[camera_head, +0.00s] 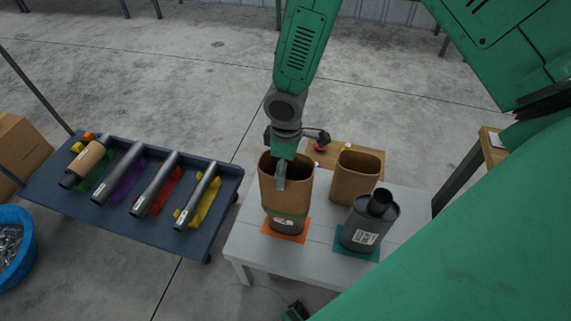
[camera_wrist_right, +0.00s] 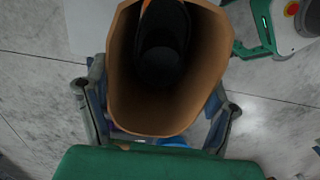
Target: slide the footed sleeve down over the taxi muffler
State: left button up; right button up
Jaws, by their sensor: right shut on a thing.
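A brown, open-topped sleeve (camera_head: 287,190) with a green band low on it stands upright over a grey muffler (camera_head: 287,226) on an orange mat (camera_head: 300,237). The muffler's labelled lower part shows below the sleeve. My right gripper (camera_head: 280,174) is at the sleeve's top, shut on it. In the right wrist view the gripper's fingers (camera_wrist_right: 160,122) lie on both sides of the sleeve (camera_wrist_right: 120,90), and a dark pipe (camera_wrist_right: 160,65) shows inside it. Whether the sleeve has feet is hidden. My left gripper is not in view.
A second brown sleeve (camera_head: 356,181) stands to the right on the white table (camera_head: 258,253). A dark muffler (camera_head: 372,218) stands on a teal mat (camera_head: 352,251) in front of it. A blue-grey bench (camera_head: 130,223) with several pipes is at the left, beside a blue bin (camera_head: 22,258).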

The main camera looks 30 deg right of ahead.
jog(key=o, duration=1.3)
notch_tip(320, 180, up, 8)
jog(key=p, duration=0.7)
jog(key=shift+p, duration=0.35)
